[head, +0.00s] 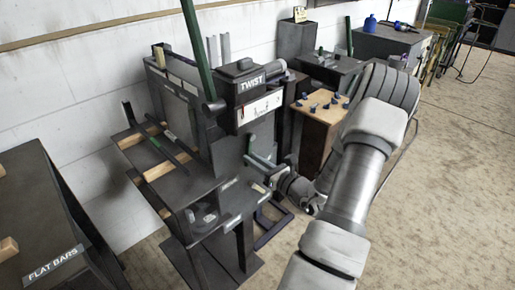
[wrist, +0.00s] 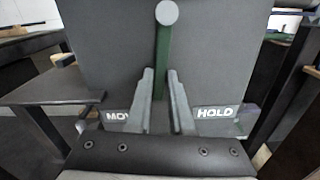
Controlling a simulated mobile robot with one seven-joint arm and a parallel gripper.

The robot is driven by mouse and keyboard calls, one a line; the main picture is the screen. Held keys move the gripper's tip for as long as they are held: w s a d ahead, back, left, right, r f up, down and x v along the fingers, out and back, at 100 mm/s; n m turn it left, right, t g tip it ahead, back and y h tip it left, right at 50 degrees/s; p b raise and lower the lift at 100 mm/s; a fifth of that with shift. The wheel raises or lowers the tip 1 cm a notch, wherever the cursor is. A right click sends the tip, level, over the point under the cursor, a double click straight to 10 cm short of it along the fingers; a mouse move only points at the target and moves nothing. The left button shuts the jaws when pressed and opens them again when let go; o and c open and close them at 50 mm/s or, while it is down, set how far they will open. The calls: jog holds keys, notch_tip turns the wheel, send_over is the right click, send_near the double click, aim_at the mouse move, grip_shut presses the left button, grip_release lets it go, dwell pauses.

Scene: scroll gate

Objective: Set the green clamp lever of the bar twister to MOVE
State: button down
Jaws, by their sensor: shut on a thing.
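The bar twister (head: 228,150) is a dark grey machine with a TWIST sign, in the middle of the head view. In the wrist view, the green clamp lever (wrist: 163,48) stands about upright in front of a grey plate (wrist: 110,60), with a round grey end (wrist: 167,12) at the top. The MOVE label (wrist: 118,116) is at its left, partly hidden by a finger, and the HOLD label (wrist: 214,112) is at its right. The lever is roughly midway between them. My gripper (wrist: 163,72) is shut on the lever, one finger on each side.
A tall green lever (head: 198,50) rises from the twister's top. A dark side shelf (head: 140,135) carries bars at its left. A FLAT BARS bench (head: 40,215) stands at the front left. A wooden-topped stand (head: 318,108) is behind my arm. The floor at right is clear.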

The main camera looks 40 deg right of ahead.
jog(key=a+m+p, duration=0.1)
jog(key=m+p, duration=0.1)
jog(key=a+r+m+p, duration=0.1)
jog(key=a+m+p, duration=0.1)
jog(key=m+p, duration=0.1)
jog(key=shift+s+r+p, duration=0.1)
jog(key=shift+r+p, duration=0.05)
jog(key=shift+p, duration=0.15)
jog(key=shift+a, duration=0.1)
dwell(0.3)
jog(key=c, duration=0.8)
grip_release()
jog(key=s+d+p, duration=0.1)
jog(key=s, duration=1.6)
jog(key=shift+s+d, duration=0.2)
